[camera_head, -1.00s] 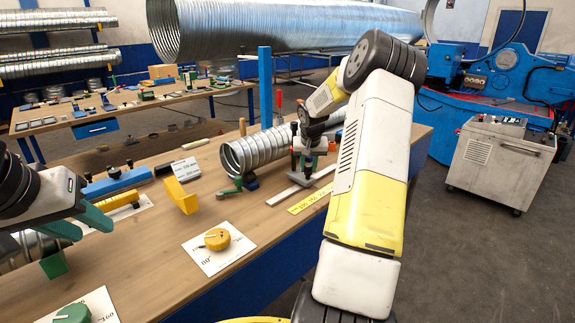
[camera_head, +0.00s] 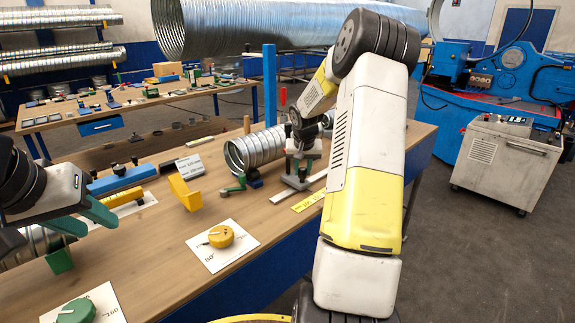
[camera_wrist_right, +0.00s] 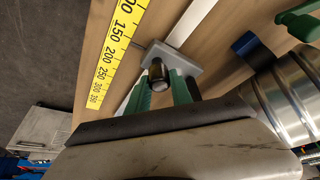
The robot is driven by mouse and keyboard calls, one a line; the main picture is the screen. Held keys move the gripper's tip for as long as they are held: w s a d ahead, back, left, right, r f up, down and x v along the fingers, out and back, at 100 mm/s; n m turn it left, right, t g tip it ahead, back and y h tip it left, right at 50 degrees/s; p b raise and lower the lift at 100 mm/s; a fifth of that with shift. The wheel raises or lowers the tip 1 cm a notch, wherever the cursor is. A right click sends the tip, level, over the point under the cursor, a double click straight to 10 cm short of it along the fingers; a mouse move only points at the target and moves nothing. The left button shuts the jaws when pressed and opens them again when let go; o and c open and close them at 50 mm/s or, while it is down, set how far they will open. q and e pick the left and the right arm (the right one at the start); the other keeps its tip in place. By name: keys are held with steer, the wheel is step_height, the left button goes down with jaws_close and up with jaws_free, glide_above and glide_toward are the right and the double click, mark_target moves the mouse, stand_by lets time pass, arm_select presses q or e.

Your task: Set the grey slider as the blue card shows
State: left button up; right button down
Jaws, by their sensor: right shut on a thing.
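The grey slider (camera_head: 297,183) sits on a pale rail (camera_head: 317,190) beside a yellow scale strip (camera_head: 308,202). In the right wrist view the slider's grey plate (camera_wrist_right: 188,62) carries a dark knob (camera_wrist_right: 158,72). A thin pointer reaches from it towards the yellow scale (camera_wrist_right: 108,62), near the 150 mark; the exact reading is unclear. My right gripper (camera_wrist_right: 160,88) is shut on the knob with its green fingers. My left gripper (camera_head: 86,240) is open and empty over the left of the bench. I cannot make out a blue card; a small grey sign (camera_head: 188,167) has unreadable lettering.
A ribbed metal duct (camera_head: 255,150) lies just behind the slider, with a green lever (camera_head: 235,186) at its mouth. A yellow dial (camera_head: 221,237), a green dial (camera_head: 76,312), a yellow block (camera_head: 185,193) and a blue bar (camera_head: 122,180) stand left.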

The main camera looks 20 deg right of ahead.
steer(key=c, duration=1.1)
jaws_free()
steer(key=shift+c, duration=0.2)
steer(key=v, duration=0.7)
steer(key=shift+s+r, duration=0.2)
steer(key=shift+r, duration=0.15)
